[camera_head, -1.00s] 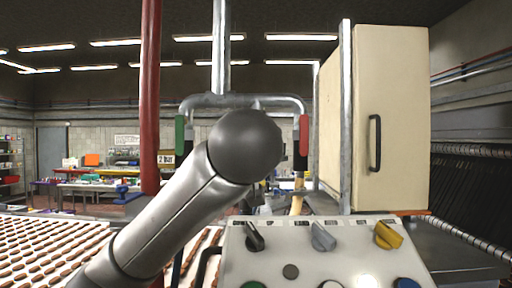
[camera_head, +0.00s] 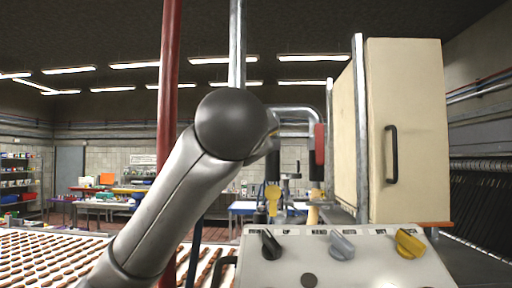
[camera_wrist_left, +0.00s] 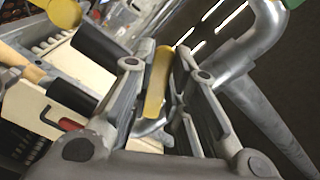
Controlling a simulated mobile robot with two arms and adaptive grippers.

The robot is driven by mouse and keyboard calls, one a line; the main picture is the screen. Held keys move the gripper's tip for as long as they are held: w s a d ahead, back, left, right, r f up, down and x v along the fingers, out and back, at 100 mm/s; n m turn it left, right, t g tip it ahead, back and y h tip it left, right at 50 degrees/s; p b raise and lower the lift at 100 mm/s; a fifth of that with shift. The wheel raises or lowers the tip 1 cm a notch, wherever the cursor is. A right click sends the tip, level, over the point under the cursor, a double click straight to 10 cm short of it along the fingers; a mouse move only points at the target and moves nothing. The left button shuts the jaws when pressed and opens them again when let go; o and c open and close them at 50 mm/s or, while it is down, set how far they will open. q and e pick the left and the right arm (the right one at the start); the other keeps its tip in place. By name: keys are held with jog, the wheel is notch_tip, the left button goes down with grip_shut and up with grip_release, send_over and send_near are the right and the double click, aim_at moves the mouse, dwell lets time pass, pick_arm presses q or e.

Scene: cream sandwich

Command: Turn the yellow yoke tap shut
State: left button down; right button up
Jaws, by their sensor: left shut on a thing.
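The yellow tap lever (camera_wrist_left: 158,82) stands between the two fingers of my left gripper (camera_wrist_left: 164,70) in the left wrist view. The fingers are shut on it. A bent grey pipe (camera_wrist_left: 258,60) runs beside it on the right. In the head view my left gripper (camera_head: 270,138) is mostly hidden behind my own arm, beside the metal yoke pipe (camera_head: 300,110). The yoke's red handle (camera_head: 319,143) hangs at its right end. My right gripper is in neither view.
A control panel (camera_head: 370,265) with several knobs is in front, and a cream cabinet (camera_head: 405,130) stands at the right. A red pole (camera_head: 168,100) rises behind my arm. A yellow rounded piece (camera_head: 272,194) stands below the yoke. Rows of brown pieces lie at the left.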

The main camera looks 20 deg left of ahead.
pick_arm(q)
jog(key=shift+s+a+r+m+p, duration=0.15)
jog(key=shift+r+m+p, duration=0.3)
jog(key=shift+m, duration=1.05)
jog(key=shift+w+a+r+m+p, duration=0.15)
jog(key=shift+r+m, duration=0.5)
jog(key=shift+m, duration=0.85)
jog(key=shift+s, duration=0.1)
jog(key=c, duration=1.4)
grip_release()
jog(key=shift+d, duration=0.1)
